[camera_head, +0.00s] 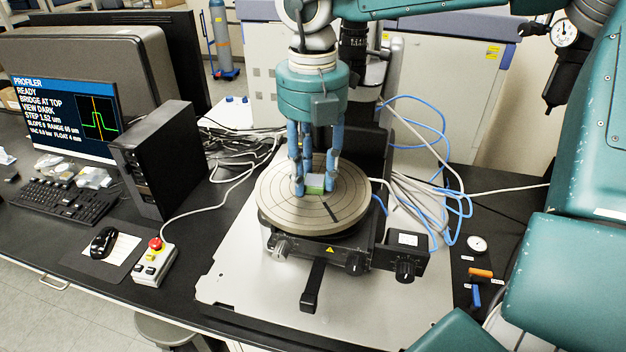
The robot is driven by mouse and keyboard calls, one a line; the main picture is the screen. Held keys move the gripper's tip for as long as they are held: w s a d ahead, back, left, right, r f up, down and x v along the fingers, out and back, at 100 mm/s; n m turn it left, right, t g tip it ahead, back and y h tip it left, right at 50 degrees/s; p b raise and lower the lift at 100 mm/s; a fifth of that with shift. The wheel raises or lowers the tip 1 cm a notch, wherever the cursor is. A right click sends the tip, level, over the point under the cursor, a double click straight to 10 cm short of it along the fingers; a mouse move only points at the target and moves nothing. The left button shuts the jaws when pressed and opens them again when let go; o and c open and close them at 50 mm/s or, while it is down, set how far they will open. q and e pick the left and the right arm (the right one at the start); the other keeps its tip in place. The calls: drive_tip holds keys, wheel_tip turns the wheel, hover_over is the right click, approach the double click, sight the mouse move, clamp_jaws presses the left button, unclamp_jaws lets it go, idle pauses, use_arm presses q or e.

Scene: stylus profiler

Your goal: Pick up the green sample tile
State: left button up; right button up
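The green sample tile (315,190) is on or just above the round stage (275,208) of the profiler, near its middle. Its top looks pale and its front edge green. My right gripper (314,185) comes down from above with its blue fingers pointing at the stage. Its fingertips stand on either side of the tile, with no clear gap showing. I cannot tell whether they press on it, and they hide part of the tile. My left gripper is not in view.
The profiler's dark column (374,150) stands close behind the stage. Blue and white cables lie to its right. A monitor (62,115), a black computer case (158,160), and a control box with a red button (155,262) are at left. The pale base plate (240,290) is bare in front.

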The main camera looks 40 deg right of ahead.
sight(312, 180)
drive_tip(key=shift+r, duration=0.1)
drive_tip(key=shift+c, duration=0.6)
drive_tip(key=shift+r, duration=0.1)
drive_tip(key=shift+r, duration=0.25)
wheel_tip(312, 180, up, 9)
drive_tip(key=b, duration=0.3)
drive_tip(key=shift+r, duration=0.15)
wheel_tip(312, 180, up, 10)
drive_tip(key=shift+f+p, duration=0.2)
drive_tip(key=shift+p, duration=0.6)
drive_tip(key=shift+r, duration=0.15)
drive_tip(key=shift+o, duration=0.4)
clamp_jaws()
